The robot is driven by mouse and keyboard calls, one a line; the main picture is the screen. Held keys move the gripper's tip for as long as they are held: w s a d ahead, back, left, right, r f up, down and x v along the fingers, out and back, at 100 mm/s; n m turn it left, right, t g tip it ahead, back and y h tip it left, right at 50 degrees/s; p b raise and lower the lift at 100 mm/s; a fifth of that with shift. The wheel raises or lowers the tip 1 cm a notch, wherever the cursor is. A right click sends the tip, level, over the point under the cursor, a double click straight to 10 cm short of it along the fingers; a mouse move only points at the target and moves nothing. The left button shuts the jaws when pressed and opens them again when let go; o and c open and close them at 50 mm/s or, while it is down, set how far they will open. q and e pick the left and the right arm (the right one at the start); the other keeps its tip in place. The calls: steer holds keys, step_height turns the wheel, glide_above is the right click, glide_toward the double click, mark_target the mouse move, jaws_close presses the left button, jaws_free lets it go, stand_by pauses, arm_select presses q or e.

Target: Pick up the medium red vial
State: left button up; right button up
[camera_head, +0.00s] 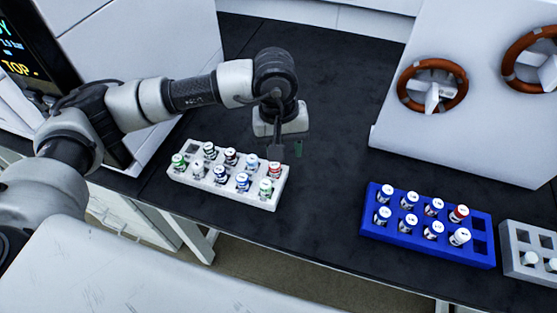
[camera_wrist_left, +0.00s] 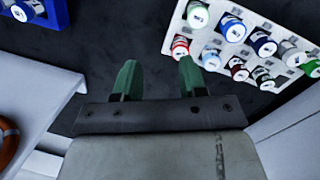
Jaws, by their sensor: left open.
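A white rack (camera_head: 222,191) holds several small capped vials and also shows in the left wrist view (camera_wrist_left: 181,20). One vial with red on it (camera_head: 275,169) stands at the rack's right end; it seems to be the red one (camera_wrist_left: 181,44) in the left wrist view. A darker red vial (camera_head: 231,156) stands in the back row. Another red-capped vial (camera_head: 459,214) stands in the blue rack (camera_head: 428,247). I cannot tell which is the medium one. My left gripper (camera_head: 287,150) is open and empty, above and behind the white rack's right end; its green-tipped fingers (camera_wrist_left: 158,78) touch no vial.
The blue rack holds several mostly white-capped vials and has empty slots at its right. A grey rack (camera_head: 517,266) stands right of it. White machines (camera_head: 480,100) with orange-ringed parts stand at the back right. The dark bench (camera_head: 335,160) between the racks is clear.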

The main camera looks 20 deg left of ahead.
mark_target(275, 167)
arm_select(q)
steer(key=shift+w+a+f+y, duration=0.1)
steer(key=shift+w+a+y, duration=0.3)
steer(key=shift+a, duration=0.25)
steer(key=shift+w+a+y, duration=0.3)
steer(key=shift+a+y, duration=0.1)
steer(key=shift+a, duration=0.2)
step_height(275, 167, down, 4)
steer(key=shift+s+r, duration=0.1)
steer(key=shift+r, duration=0.05)
steer(key=shift+f+p, duration=0.8)
steer(key=shift+f, duration=2.3)
steer(key=c, duration=0.7)
